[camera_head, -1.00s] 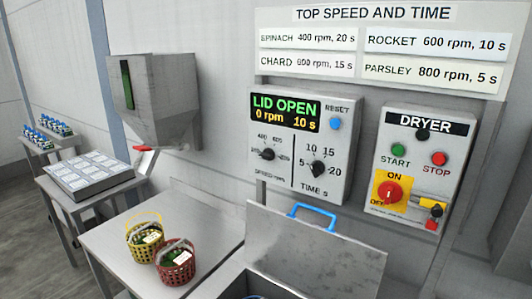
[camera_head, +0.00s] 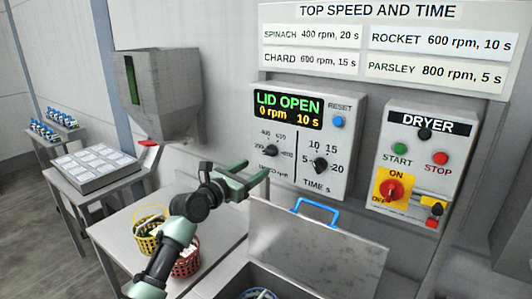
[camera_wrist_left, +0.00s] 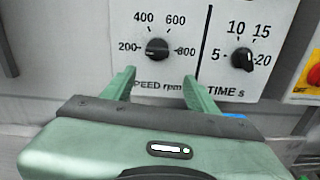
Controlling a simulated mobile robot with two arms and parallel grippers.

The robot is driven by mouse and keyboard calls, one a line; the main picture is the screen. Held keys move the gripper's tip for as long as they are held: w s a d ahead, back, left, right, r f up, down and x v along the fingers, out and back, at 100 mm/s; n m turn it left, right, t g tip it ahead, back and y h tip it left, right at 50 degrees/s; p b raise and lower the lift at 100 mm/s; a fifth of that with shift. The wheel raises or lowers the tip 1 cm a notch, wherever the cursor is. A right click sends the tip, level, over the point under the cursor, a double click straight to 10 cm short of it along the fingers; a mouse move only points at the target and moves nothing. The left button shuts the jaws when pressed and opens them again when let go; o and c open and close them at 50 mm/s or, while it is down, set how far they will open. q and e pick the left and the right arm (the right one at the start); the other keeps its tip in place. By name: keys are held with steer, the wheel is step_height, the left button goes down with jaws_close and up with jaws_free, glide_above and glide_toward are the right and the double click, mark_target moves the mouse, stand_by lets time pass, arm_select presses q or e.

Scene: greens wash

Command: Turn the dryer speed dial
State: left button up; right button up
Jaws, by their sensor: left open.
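The speed dial (camera_head: 271,151) is a small black knob on the grey control panel (camera_head: 345,125). In the left wrist view the dial (camera_wrist_left: 157,49) is ringed by the numbers 200 to 800; its exact pointer setting is hard to read. My left gripper (camera_head: 256,172) is green, open and empty, just below the dial in the head view. In the left wrist view its fingers (camera_wrist_left: 159,77) point up at the panel, either side of the "SPEED rpm" label, apart from the dial. The display (camera_head: 288,110) reads LID OPEN, 0 rpm, 10 s. My right gripper is not in view.
The time dial (camera_head: 319,166) sits right of the speed dial. The raised lid (camera_head: 318,245) with a blue handle (camera_head: 316,211) stands below the panel. The dryer switch box (camera_head: 411,165) is to the right. Yellow (camera_head: 148,240) and red (camera_head: 186,265) baskets stand behind my left arm.

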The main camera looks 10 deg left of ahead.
mark_target(267, 153)
arm_select(q)
steer(key=shift+n, duration=0.6)
steer(key=w+d, duration=0.1)
steer(key=w, duration=0.1)
steer(key=w+r, duration=0.1)
steer(key=w, duration=0.2)
steer(key=w+d, duration=0.1)
steer(key=w, duration=0.1)
steer(key=shift+w+d+r, duration=0.3)
steer(key=shift+w+r, duration=0.1)
jaws_close()
